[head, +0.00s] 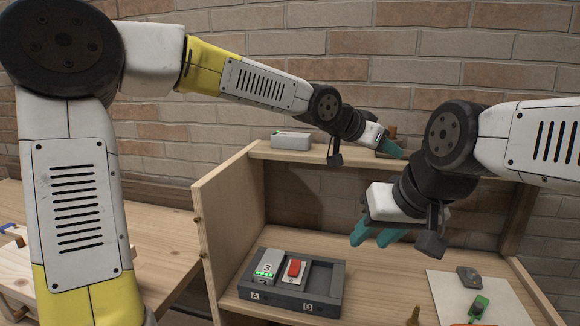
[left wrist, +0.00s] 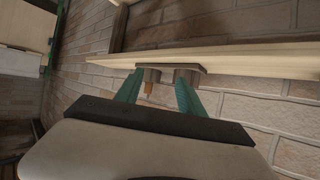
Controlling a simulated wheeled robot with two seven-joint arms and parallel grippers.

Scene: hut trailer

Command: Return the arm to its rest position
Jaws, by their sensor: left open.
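My left arm reaches across the top of the head view, and its gripper (head: 390,147) is above the shelf's upper board. In the left wrist view the teal fingers of my left gripper (left wrist: 158,92) are spread apart, with a dark bracket-like part (left wrist: 168,68) and a small orange-brown piece (left wrist: 148,87) beyond them. I cannot tell if the fingers touch these. My right gripper (head: 373,236) hangs inside the wooden shelf unit, its two teal fingers apart and nothing seen between them.
The wooden shelf unit (head: 226,222) stands against a brick wall. A light grey box (head: 291,141) is on its upper board. Below are a dark dock (head: 290,297) with a grey module (head: 269,264) and a red switch (head: 294,267), and a white sheet (head: 508,300) with a green item (head: 479,306).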

